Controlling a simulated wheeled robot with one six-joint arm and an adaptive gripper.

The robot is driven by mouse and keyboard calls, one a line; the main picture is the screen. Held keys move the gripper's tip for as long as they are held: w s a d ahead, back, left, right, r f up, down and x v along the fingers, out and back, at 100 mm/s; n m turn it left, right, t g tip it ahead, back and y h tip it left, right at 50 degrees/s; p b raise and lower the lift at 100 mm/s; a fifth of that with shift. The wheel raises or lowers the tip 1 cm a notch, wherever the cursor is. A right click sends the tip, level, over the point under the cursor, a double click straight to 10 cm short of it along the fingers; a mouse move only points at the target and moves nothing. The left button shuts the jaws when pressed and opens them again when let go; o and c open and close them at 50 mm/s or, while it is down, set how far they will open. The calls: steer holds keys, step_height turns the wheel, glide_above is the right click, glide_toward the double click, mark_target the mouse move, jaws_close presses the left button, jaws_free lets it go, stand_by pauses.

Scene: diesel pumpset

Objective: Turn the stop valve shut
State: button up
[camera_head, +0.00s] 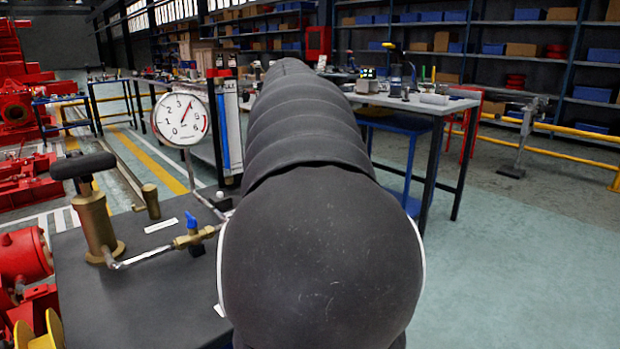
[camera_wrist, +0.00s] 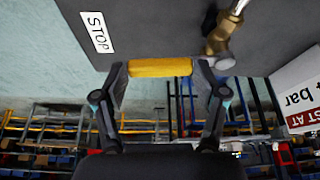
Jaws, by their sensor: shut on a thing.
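In the wrist view, a yellow handle (camera_wrist: 160,67) lies across the space between the two fingertips of my gripper (camera_wrist: 160,72). My gripper is shut on it, with one finger near each end. A brass fitting (camera_wrist: 220,36) with a grey rounded end shows just right of the handle, by the right finger. I take the yellow handle to be the stop valve's. A white label reading STOP (camera_wrist: 97,32) is on the dark panel to the left. In the head view my dark arm hides the gripper and the handle.
In the head view, a pressure gauge (camera_head: 181,119), a small blue-handled brass valve (camera_head: 192,236) and a brass pump (camera_head: 97,220) stand on the dark bench (camera_head: 130,300) left of my arm. A worktable (camera_head: 430,103) stands behind right. Floor at right is clear.

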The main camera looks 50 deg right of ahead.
steer(key=shift+w+a+m+g, duration=0.1)
steer(key=shift+a+m+g, duration=0.3)
steer(key=shift+m, duration=0.4)
steer(key=shift+a, duration=0.1)
steer(key=o, duration=1.7)
steer(key=shift+r, duration=0.1)
steer(key=v, duration=1.1)
steer(key=shift+a+r, duration=0.2)
steer(key=shift+r, duration=0.15)
